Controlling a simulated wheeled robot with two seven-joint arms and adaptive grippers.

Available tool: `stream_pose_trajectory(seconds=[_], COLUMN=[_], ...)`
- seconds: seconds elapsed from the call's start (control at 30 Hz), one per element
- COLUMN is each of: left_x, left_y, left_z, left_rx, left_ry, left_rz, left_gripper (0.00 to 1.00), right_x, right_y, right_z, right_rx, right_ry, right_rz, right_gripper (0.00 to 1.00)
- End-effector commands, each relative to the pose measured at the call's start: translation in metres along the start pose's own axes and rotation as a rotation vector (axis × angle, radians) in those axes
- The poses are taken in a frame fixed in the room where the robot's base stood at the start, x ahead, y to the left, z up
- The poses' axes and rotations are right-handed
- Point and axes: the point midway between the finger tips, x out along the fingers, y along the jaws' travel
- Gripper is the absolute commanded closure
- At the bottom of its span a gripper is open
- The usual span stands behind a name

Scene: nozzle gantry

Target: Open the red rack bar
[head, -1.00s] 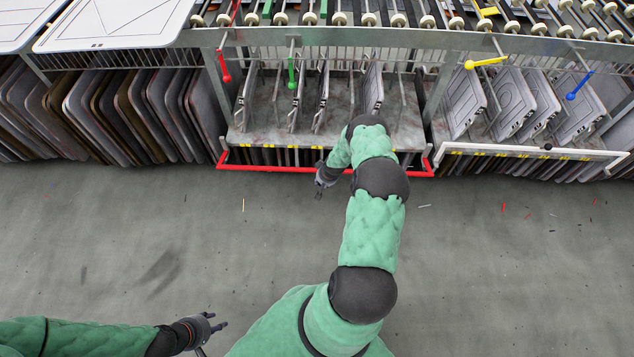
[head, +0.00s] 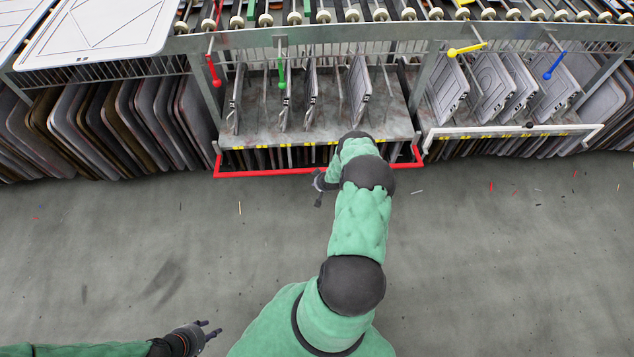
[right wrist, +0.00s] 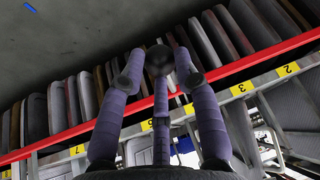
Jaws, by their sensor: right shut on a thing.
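The red rack bar (head: 262,172) runs along the front lower edge of the middle rack, with short red side arms at both ends. In the right wrist view the bar (right wrist: 270,53) crosses at a slant behind my fingers. My left gripper (head: 212,331) is low at the left, open and empty, far from the rack.
Dark panels (head: 130,120) stand in rows left of the rack. A white bar (head: 520,131) fronts the right rack. Red, green, yellow (head: 467,49) and blue handles hang above. The grey floor (head: 480,260) before the rack is clear except for small scraps.

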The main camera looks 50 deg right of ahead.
Motion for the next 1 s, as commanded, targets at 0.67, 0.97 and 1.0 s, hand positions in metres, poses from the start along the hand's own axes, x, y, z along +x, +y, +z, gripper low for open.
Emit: stream_pose_trajectory(seconds=[0.67, 0.97, 1.0], left_x=[0.000, 0.000, 0.000], left_y=[0.000, 0.000, 0.000], left_z=[0.000, 0.000, 0.000], left_rx=[0.000, 0.000, 0.000], left_ry=[0.000, 0.000, 0.000], left_rz=[0.000, 0.000, 0.000], left_gripper=[0.60, 0.60, 0.60], right_x=[0.001, -0.008, -0.012], right_y=[-0.004, -0.003, -0.002], right_z=[-0.002, -0.001, -0.002], right_rx=[-0.007, -0.004, -0.004], right_ry=[0.005, 0.003, 0.005], right_rz=[-0.005, -0.004, -0.003], right_gripper=[0.44, 0.44, 0.44])
